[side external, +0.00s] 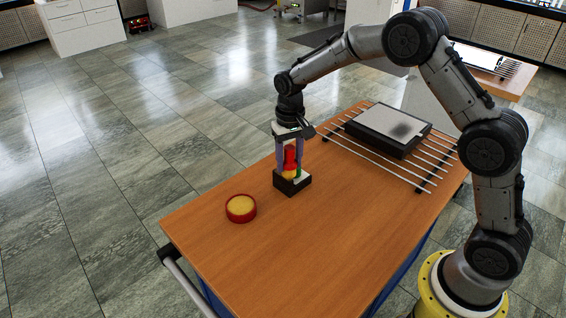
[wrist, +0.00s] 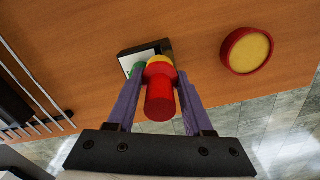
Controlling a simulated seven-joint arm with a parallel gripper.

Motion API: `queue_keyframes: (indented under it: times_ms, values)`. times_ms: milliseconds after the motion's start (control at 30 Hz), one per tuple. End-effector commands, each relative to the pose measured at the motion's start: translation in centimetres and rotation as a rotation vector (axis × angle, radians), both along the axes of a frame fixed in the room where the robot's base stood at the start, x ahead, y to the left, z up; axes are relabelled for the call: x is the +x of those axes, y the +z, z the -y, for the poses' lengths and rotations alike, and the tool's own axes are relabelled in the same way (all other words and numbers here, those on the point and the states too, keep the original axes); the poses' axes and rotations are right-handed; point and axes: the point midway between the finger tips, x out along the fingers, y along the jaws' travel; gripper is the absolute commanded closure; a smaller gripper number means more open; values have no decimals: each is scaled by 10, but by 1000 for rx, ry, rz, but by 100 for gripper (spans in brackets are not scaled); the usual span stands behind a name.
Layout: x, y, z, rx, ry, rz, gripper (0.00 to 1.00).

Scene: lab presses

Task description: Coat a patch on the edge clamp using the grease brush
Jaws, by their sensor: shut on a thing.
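The grease brush (side external: 290,158), with a red handle and a yellow part below it, stands upright at a small black holder (side external: 293,187). My gripper (side external: 290,166) points down with its purple fingers shut on the brush. The wrist view shows the red handle (wrist: 160,100) between the fingers, above the holder (wrist: 125,54); the brush's lower end is hidden. A flat black block with a light grey top (side external: 392,124) and a dark smudge lies on the rods at the table's far end. It may be the edge clamp; I cannot tell for sure.
A round red tub (side external: 241,208) with yellow contents sits on the wooden table, left of the holder; it also shows in the wrist view (wrist: 247,51). Parallel metal rods (side external: 375,160) run under the black block. The table's near middle (side external: 310,240) is clear.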

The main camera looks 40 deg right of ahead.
Motion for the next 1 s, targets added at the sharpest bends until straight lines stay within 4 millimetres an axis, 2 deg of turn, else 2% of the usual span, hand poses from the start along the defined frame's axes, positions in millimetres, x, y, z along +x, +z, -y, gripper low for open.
queue_keyframes:
  times_ms: [33,500,667,1000]
  values:
    - [0,0,7,-3,-2,-1,100]
    - [3,-1,-37,-3,2,-1,100]
    - [18,-1,-36,-2,1,0,100]
    - [16,0,-3,-3,-1,0,100]
